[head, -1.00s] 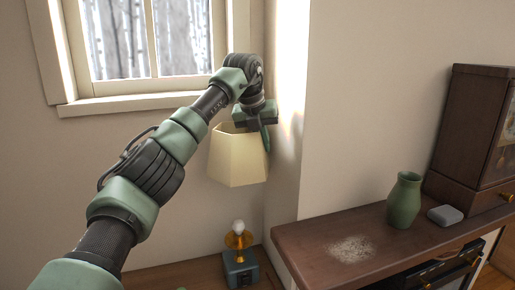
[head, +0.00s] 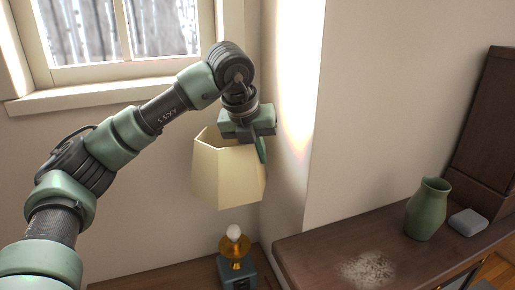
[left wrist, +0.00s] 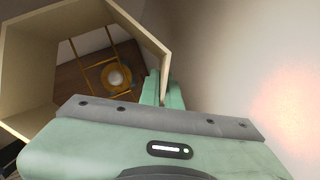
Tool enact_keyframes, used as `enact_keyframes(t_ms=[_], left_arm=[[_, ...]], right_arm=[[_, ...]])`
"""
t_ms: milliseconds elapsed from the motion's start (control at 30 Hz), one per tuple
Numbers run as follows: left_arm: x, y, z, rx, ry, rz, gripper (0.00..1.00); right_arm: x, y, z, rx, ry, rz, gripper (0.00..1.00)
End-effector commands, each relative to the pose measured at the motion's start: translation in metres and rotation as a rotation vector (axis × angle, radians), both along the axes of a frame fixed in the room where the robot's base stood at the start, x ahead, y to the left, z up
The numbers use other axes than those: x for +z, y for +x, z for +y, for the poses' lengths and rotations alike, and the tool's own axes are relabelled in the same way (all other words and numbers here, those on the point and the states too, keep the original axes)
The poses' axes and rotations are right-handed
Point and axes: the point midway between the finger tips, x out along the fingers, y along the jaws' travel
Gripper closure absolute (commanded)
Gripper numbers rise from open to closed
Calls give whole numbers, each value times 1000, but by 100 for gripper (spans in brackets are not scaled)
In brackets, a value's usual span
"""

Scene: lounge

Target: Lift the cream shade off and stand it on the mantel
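The cream shade (head: 226,175) hangs in the air in the head view, above the lamp base. My left gripper (head: 262,150) is shut on the shade's right-hand wall, one finger outside it. In the left wrist view the fingers (left wrist: 162,92) pinch the rim of the shade (left wrist: 30,70), and I look down through its open top. The lamp base (head: 237,270), with a bare white bulb and brass collar, stands below, apart from the shade. The mantel (head: 315,255) is the dark wooden shelf at right. My right gripper is in neither view.
A green vase (head: 427,208) and a small grey box (head: 467,222) stand on the mantel near a dark wooden case (head: 485,135). A pale dusty patch (head: 367,268) lies on the mantel's left part. A wall corner (head: 300,120) rises just right of the gripper.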

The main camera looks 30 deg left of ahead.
Motion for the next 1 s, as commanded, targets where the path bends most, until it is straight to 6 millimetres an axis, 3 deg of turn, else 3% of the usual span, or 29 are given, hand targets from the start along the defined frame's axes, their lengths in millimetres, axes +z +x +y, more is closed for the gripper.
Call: enact_keyframes(t_ms=[467, 1000], left_arm=[[27, 0, 0, -1, 1, -2, 100], [59, 1, 0, -1, 0, -2, 100]], right_arm=[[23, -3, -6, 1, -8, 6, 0], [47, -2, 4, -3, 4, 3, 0]])
